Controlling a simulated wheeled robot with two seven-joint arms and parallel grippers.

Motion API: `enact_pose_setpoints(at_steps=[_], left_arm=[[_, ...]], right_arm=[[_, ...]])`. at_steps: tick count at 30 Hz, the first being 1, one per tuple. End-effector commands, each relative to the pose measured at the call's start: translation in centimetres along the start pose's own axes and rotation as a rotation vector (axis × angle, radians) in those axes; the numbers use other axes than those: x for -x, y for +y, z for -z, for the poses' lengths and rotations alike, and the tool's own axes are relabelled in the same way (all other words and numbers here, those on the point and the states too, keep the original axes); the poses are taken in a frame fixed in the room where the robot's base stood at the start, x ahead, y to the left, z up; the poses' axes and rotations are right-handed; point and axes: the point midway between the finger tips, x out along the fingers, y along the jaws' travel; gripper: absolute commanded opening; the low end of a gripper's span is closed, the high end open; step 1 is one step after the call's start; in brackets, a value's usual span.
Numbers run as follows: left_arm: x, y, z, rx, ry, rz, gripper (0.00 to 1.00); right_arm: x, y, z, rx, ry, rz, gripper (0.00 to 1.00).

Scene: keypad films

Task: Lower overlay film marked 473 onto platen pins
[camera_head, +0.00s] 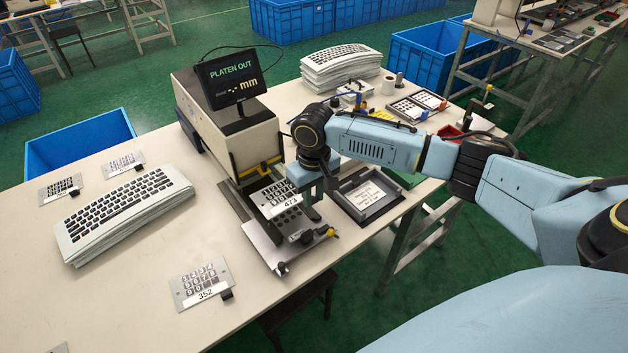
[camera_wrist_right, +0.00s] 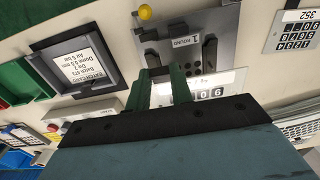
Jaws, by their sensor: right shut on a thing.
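The overlay film marked 473 (camera_head: 278,194), a small plate with digits and a white label, is over the back part of the platen (camera_head: 262,246). My right gripper (camera_head: 308,194) is shut on the film at its right side. In the right wrist view, the green fingers of the right gripper (camera_wrist_right: 163,92) reach over the platen (camera_wrist_right: 218,50), and part of the film (camera_wrist_right: 207,94) shows beside them, mostly hidden. I cannot tell whether the film touches the platen. The pins are not clear; dark round spots show on the platen. My left gripper is out of view.
The press (camera_head: 228,125) stands behind the platen; its display (camera_head: 231,79) reads PLATEN OUT. Another film marked 352 (camera_head: 201,285) lies front left. A framed batch card (camera_head: 367,194) sits right of the platen. Keyboard stacks (camera_head: 125,213) stand left and at the back.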

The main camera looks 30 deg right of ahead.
Motion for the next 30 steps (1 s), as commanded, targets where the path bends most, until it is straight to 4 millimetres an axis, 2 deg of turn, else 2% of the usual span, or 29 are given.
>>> enact_pose_setpoints(at_steps=[3, 13, 20, 24, 30], left_arm=[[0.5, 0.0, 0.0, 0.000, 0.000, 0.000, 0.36], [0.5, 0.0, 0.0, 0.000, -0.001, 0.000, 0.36], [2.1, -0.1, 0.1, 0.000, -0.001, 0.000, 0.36], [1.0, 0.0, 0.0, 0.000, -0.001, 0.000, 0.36], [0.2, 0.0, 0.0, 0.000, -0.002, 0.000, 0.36]], right_arm=[[-0.4, 0.6, 0.0, 0.007, -0.001, -0.006, 0.01], [-0.4, 0.6, 0.0, 0.007, 0.000, -0.006, 0.01], [-0.1, 0.6, -0.2, 0.006, -0.002, -0.006, 0.01], [-2.1, 0.6, -0.2, 0.005, -0.001, -0.006, 0.01], [-4.1, 0.6, -0.2, 0.007, -0.001, -0.005, 0.01]])
